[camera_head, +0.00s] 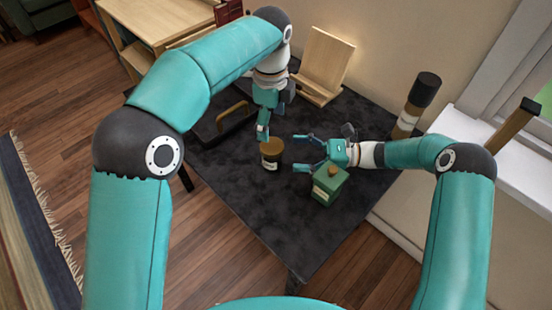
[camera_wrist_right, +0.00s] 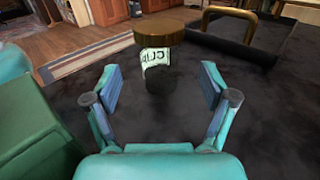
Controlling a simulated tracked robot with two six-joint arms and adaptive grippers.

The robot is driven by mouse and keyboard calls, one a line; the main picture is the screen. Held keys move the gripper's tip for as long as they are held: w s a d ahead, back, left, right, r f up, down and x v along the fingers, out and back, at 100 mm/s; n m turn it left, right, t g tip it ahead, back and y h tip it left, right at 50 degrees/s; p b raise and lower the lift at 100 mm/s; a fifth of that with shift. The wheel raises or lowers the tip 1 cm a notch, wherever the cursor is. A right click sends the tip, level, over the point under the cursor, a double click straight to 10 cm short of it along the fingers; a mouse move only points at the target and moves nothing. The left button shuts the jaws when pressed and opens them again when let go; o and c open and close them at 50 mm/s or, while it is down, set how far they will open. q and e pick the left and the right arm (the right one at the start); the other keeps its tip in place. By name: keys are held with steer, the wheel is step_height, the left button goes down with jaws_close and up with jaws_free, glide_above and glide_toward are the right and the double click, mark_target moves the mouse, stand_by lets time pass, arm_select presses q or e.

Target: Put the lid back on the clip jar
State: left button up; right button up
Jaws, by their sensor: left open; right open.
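The clip jar (camera_head: 269,164) stands upright on the dark table, with a pale label reading "CLIP" in the right wrist view (camera_wrist_right: 156,57). Its round brass-brown lid (camera_head: 272,146) sits at the jar's top and looks level; in the right wrist view the lid (camera_wrist_right: 159,35) is directly above the label. Dark contents show low in the jar. My left gripper (camera_head: 263,130) is open, pointing down just behind the lid; its fingers overlap in the head view. My right gripper (camera_head: 299,153) is open and empty, its fingers (camera_wrist_right: 160,80) pointing at the jar from the right, apart from it.
A green box (camera_head: 327,187) with a wooden knob stands close below my right gripper. A dark tray with a brass handle (camera_head: 233,113) lies left of the jar. A wooden stand (camera_head: 326,62) and a black-topped cylinder (camera_head: 417,100) are farther back. The table's front is clear.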

mark_target(272, 153)
steer(key=a, duration=0.7)
steer(key=shift+w+a, duration=0.15)
jaws_close()
stand_by(0.4)
